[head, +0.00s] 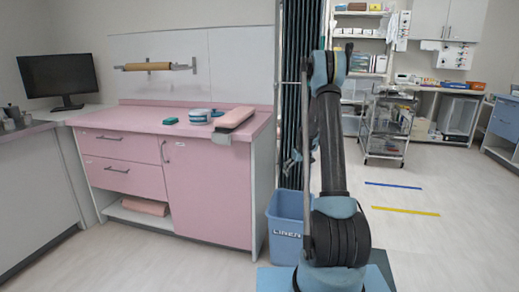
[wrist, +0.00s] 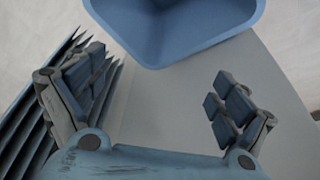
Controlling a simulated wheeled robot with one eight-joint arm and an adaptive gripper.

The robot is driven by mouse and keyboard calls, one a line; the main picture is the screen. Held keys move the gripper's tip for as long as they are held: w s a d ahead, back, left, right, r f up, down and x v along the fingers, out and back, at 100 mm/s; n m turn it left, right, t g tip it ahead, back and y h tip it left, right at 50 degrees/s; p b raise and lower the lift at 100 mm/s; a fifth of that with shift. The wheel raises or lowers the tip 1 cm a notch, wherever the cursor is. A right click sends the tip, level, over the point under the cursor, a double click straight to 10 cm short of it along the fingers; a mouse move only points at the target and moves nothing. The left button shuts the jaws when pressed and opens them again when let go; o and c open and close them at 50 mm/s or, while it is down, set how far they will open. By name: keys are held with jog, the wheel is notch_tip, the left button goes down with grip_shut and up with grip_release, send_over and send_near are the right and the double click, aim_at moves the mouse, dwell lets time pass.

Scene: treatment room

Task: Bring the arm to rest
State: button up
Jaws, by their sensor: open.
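My arm (head: 328,150) stands upright in the right middle of the head view, its upper links raised and bent at the top. My gripper (wrist: 158,98) shows in the wrist view with its two padded fingers spread wide apart. Nothing is between the fingers. In the head view my gripper is mostly hidden behind the arm, and only a small bluish part shows by the curtain. A blue bin (head: 286,228) marked LINEN stands on the floor left of the arm. Its rim (wrist: 190,52) shows beyond the fingers in the wrist view.
A pink cabinet (head: 212,195) stands left of the bin, with a pink-topped padded item (head: 236,118) and a round tub (head: 200,116) on it. A dark pleated curtain (head: 291,100) hangs behind the arm. A wire cart (head: 385,130) stands further back. The right floor is clear.

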notch_tip(320, 180, up, 16)
jog(key=s+a, duration=0.1)
jog(key=a, duration=0.1)
jog(key=shift+s, duration=0.2)
jog(key=shift+a+r, duration=0.1)
jog(key=shift+r, duration=0.05)
dwell(0.4)
